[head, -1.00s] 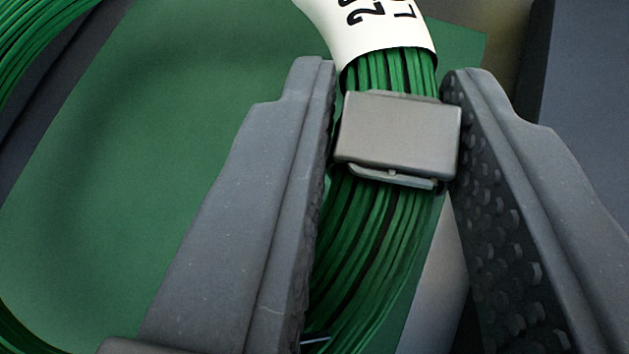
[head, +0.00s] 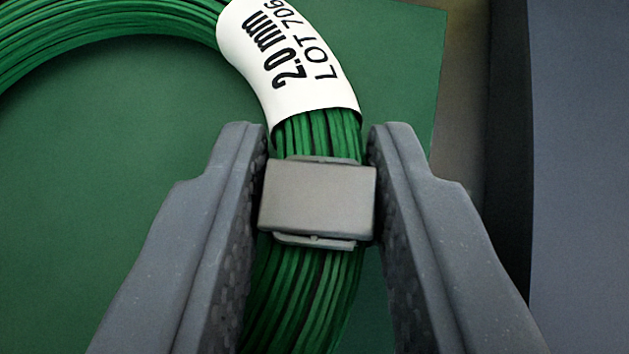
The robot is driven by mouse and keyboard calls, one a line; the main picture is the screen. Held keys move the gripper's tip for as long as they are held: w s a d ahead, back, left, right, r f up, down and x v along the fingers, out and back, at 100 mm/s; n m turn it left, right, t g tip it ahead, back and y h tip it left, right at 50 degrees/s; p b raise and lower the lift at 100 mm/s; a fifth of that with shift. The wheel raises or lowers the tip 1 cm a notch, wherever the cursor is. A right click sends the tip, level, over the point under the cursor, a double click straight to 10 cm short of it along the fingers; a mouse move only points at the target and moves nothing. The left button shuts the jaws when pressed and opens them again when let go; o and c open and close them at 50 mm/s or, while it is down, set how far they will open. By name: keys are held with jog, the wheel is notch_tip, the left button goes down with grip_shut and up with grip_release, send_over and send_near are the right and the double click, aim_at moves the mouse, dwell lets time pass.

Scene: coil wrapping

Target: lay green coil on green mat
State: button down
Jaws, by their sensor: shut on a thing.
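The green coil (head: 110,22) is a thick ring of green wire strands, seen in part. My gripper (head: 318,150) is shut on the coil at the clip, one finger on each side. The green mat (head: 110,170) shows inside the ring and to the right of it, beneath the coil. I cannot tell whether the coil touches the mat. The lower part of the ring is out of view or behind my fingers.
The right edge of the mat borders a brownish-grey strip (head: 463,100). Beyond it stand a dark edge (head: 508,130) and a blue-grey surface (head: 580,140) at the right. The mat inside the ring looks clear.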

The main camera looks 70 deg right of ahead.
jog(key=shift+s+f, duration=0.1)
jog(key=shift+f, duration=0.05)
jog(key=c, duration=1.2)
grip_release()
jog(key=shift+f, duration=0.1)
jog(key=shift+o, duration=0.2)
jog(key=shift+s, duration=0.1)
jog(key=shift+f, duration=0.1)
jog(key=shift+r, duration=0.25)
jog(key=v, duration=1.2)
jog(key=shift+w+r+b, duration=0.25)
jog(key=shift+r+b, duration=0.1)
jog(key=shift+r, duration=0.15)
